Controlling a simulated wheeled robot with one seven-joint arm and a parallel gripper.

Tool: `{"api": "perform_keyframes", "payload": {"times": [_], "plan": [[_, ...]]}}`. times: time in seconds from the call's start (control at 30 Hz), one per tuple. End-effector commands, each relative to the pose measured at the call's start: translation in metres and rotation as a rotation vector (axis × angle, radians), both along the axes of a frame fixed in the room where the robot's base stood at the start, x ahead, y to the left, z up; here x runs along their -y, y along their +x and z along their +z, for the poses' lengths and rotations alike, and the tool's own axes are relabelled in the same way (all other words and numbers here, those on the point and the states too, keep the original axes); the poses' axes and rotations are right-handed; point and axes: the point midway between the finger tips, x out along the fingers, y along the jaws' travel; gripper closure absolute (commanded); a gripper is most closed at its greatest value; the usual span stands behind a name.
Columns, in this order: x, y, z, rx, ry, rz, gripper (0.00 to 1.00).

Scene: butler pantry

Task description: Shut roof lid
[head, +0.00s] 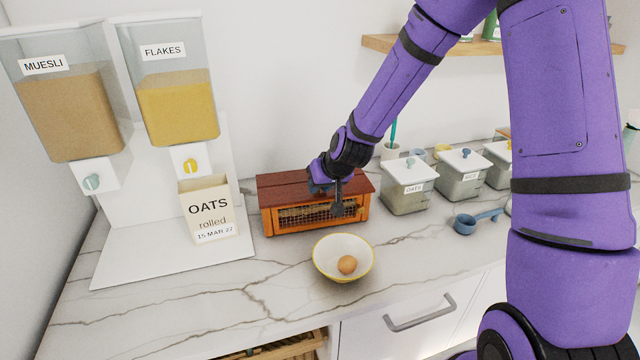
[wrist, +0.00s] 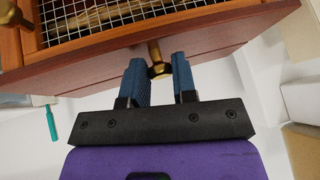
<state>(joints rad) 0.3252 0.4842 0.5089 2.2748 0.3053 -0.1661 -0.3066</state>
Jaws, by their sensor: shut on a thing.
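A small wooden house-shaped box (head: 268,222) with a wire-mesh front stands on the counter, left of centre in the head view. Its dark red-brown roof lid (head: 285,187) lies over the top; I cannot tell whether a thin gap remains under it. In the wrist view a brass knob (wrist: 155,50) sticks out from the lid's edge (wrist: 95,66). My gripper (head: 338,204) is at the front of the box. In the wrist view its blue fingers (wrist: 160,74) stand on either side of the knob, shut on it. The gripper hides part of the lid's front edge.
A bowl (head: 322,262) with an egg (head: 347,264) stands close in front of the box. A carton of oats (head: 211,208) and cereal dispensers (head: 178,105) are on the left. Lidded canisters (head: 405,190) and a blue scoop (head: 466,223) are on the right.

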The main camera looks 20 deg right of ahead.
Motion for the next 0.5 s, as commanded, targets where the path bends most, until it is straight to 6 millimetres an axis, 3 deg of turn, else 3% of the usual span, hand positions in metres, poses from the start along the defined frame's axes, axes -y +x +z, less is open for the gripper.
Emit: {"api": "perform_keyframes", "payload": {"times": [0.03, 0.17, 0.2, 0.3, 0.5], "plan": [[0.0021, -0.0067, -0.0085, -0.027, 0.002, -0.003, 1.0], [0.0023, -0.0069, -0.0087, -0.028, 0.002, -0.002, 1.0], [0.0024, -0.0069, -0.0087, -0.029, 0.002, -0.003, 0.67], [0.0028, -0.0069, -0.0088, -0.029, 0.002, -0.004, 0.5], [0.0043, -0.0066, -0.009, -0.028, 0.001, -0.006, 0.5]]}}
